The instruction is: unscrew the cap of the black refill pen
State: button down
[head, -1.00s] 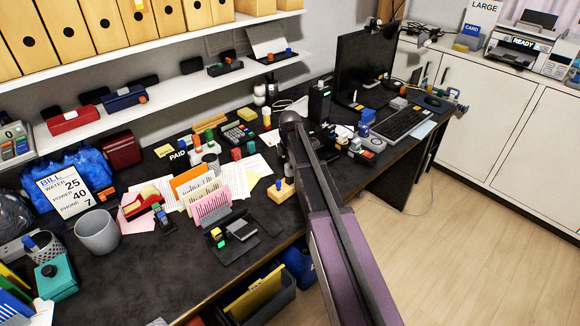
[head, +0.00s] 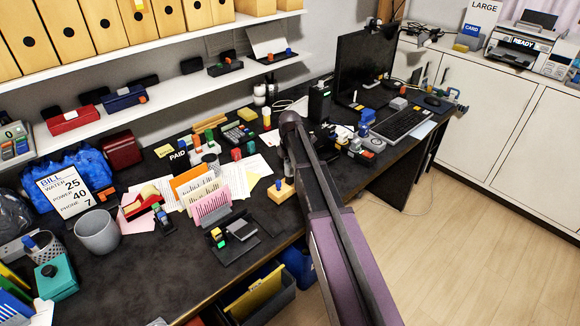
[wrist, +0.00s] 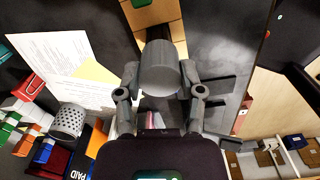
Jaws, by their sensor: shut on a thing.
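In the wrist view my gripper (wrist: 160,76) has its two grey fingers on either side of a dark grey cylinder (wrist: 160,66) and is shut on it. The cylinder looks like the cap or upper part of the black refill pen; I cannot tell where cap and barrel meet. A light wooden block (wrist: 168,14) lies beyond it at the top of the wrist view. In the head view my arm (head: 318,185) reaches over the desk, and it mostly hides the gripper and the pen. A wooden block with a blue top piece (head: 283,194) stands left of the arm.
Papers in an upright pink and orange sorter (head: 211,207) stand left of the arm. A black tray (head: 233,240) lies in front. A monitor (head: 362,68) and keyboard (head: 402,124) are to the right. The shelf (head: 175,88) runs above the desk; bare desktop (head: 150,265) shows at front.

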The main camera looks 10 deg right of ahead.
aim_at(290, 165)
jog(key=shift+n, duration=2)
jog(key=shift+n, duration=0.7)
jog(key=shift+r, duration=0.1)
jog(key=shift+r+p, duration=0.75)
jog(key=shift+p, duration=0.15)
jog(key=shift+r+p, duration=0.4)
jog(key=shift+r+p, duration=2.05)
